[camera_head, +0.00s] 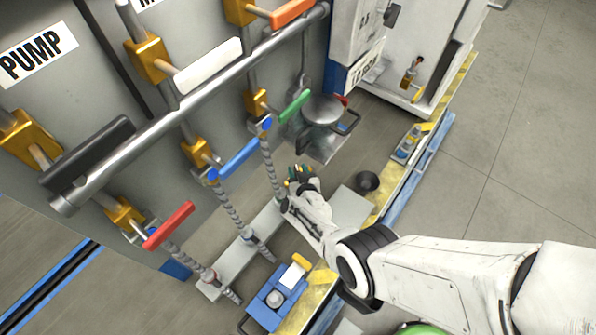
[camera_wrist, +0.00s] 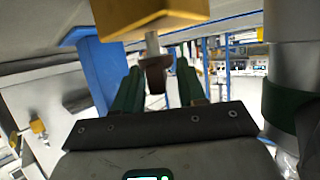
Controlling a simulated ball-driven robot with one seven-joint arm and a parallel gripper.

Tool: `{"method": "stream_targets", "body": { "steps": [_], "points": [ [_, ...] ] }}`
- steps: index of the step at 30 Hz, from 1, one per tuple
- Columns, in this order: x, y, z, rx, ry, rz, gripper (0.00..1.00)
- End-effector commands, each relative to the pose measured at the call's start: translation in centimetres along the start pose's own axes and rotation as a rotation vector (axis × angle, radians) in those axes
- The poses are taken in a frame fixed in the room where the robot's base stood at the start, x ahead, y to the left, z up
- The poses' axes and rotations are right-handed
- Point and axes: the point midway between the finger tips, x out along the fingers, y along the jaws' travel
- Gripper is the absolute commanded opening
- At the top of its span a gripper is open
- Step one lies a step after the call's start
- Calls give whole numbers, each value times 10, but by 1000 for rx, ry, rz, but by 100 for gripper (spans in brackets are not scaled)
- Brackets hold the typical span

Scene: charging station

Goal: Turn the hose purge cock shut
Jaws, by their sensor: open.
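In the wrist view a yellow-brass block (camera_wrist: 150,14) hangs at the top, with a short metal stem (camera_wrist: 152,45) and a dark brown knob (camera_wrist: 155,76) below it. This looks like the hose purge cock; no label shows on it. My gripper (camera_wrist: 157,72) is open, its two dark green fingers on either side of the knob. Contact cannot be told. In the head view my gripper (camera_head: 298,174) is low beside the right-hand ribbed hose (camera_head: 270,165), below the green lever (camera_head: 294,106). The cock is too small to make out there.
A long metal rail (camera_head: 200,104) crosses in front of the valves. Blue (camera_head: 239,158) and red (camera_head: 169,225) levers sit to the left. A grey cylinder (camera_wrist: 293,80) stands close at the right in the wrist view. A dark cup (camera_head: 367,181) is right of my gripper.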

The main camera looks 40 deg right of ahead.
Motion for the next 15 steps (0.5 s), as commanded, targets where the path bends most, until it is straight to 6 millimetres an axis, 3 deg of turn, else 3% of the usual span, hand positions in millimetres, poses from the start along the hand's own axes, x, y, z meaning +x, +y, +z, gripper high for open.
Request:
{"method": "stream_targets", "body": {
  "steps": [5,15],
  "points": [
    [-17,-1,-4,-1,-2,-1,40],
    [-71,-1,-5,-2,-3,-3,40]
  ]
}}
